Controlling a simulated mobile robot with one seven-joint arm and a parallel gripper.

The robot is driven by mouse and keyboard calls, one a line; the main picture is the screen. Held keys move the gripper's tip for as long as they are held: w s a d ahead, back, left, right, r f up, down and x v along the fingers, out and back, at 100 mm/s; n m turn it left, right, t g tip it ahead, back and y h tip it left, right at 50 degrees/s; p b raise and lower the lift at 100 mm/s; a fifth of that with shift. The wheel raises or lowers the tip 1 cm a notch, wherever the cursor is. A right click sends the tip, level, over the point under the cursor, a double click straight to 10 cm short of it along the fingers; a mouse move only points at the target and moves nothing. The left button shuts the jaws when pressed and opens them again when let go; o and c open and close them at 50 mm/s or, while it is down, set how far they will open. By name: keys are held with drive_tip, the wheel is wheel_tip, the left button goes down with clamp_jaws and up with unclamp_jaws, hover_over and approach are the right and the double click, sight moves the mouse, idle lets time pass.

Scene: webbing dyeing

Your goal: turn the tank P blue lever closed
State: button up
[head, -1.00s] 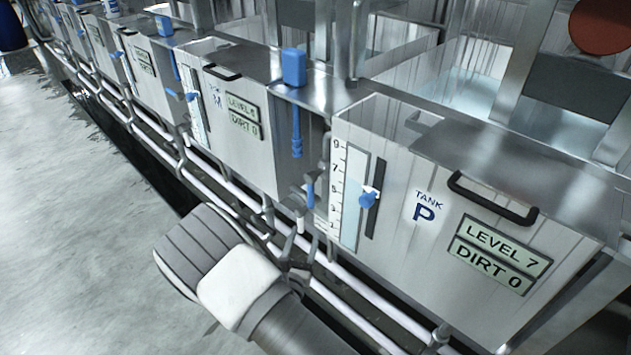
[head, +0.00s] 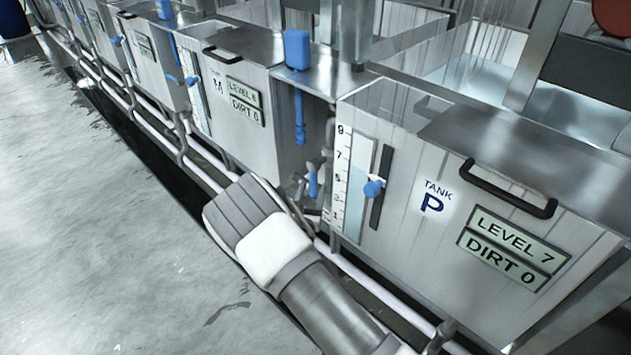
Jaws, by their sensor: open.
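Tank P (head: 415,235) is a metal tank at the right of the head view, marked TANK P, LEVEL 7 and DIRT 0. A small upright blue lever (head: 313,182) shows in the gap at its left side, by the pipes. My gripper (head: 302,186) is at this blue lever, mostly hidden behind my wrist and small in the picture. It is open; I cannot tell whether its fingers touch the lever or lie around it. A separate blue knob (head: 373,188) sits on the slotted level gauge of tank P.
Tank M (head: 238,130) stands left of the gap. A blue box (head: 297,48) with a blue tube (head: 299,118) below it is above the gap. White pipes (head: 205,178) run low along the tanks. The grey floor (head: 110,240) at left is clear.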

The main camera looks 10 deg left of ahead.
sight(316, 179)
drive_tip(key=shift+w+a+b, duration=0.15)
drive_tip(key=shift+w+b, duration=0.25)
drive_tip(key=shift+w, duration=2.25)
clamp_jaws()
